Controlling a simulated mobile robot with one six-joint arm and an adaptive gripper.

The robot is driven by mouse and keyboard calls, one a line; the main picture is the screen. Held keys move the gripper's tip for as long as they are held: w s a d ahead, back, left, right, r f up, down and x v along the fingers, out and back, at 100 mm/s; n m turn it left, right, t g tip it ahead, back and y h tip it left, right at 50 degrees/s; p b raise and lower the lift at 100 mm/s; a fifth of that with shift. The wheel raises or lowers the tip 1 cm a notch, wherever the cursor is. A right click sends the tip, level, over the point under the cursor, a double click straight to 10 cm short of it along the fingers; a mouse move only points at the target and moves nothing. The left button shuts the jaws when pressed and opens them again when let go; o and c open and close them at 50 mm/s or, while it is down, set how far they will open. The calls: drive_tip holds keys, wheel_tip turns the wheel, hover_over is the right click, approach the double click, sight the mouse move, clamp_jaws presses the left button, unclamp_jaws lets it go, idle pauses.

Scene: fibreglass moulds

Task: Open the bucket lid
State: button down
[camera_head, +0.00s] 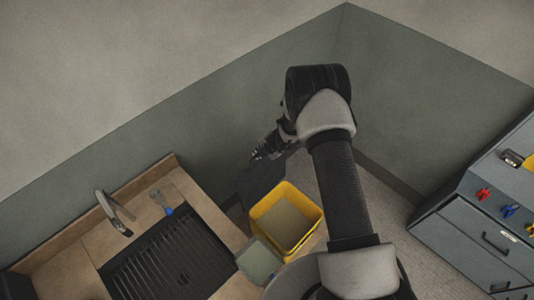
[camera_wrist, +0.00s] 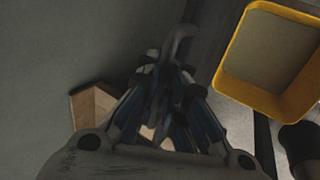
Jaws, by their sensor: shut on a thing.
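The yellow bucket (camera_head: 262,214) stands open on the floor right of the counter, and its pale inside shows. Its rim and inside also show at the upper right of the wrist view (camera_wrist: 231,75). A dark grey panel, which looks like the lid (camera_head: 262,183), is tilted up and back at the bucket's far left side. My gripper (camera_head: 264,153) is at the panel's upper end, above and behind the bucket. In the wrist view my gripper (camera_wrist: 170,78) is shut on a grey curved piece (camera_wrist: 180,42), which looks like the lid's handle. The exact contact is dark and partly hidden.
A wooden counter (camera_head: 180,183) with a black slatted sink (camera_head: 165,262) and a faucet (camera_head: 115,214) lies left. A grey-green square thing (camera_head: 258,261) sits beside the bucket. Grey drawers (camera_head: 470,240) stand right. Walls are close behind my gripper.

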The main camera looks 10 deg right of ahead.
drive_tip(key=shift+w+a+r, duration=0.2)
drive_tip(key=shift+w+r, duration=0.05)
drive_tip(key=shift+w, duration=0.3)
drive_tip(key=c, duration=2.1)
unclamp_jaws()
drive_tip(key=o, duration=0.4)
drive_tip(key=shift+s+f, duration=0.15)
drive_tip(key=shift+s, duration=0.1)
drive_tip(key=shift+d, duration=0.1)
drive_tip(key=v, duration=1.2)
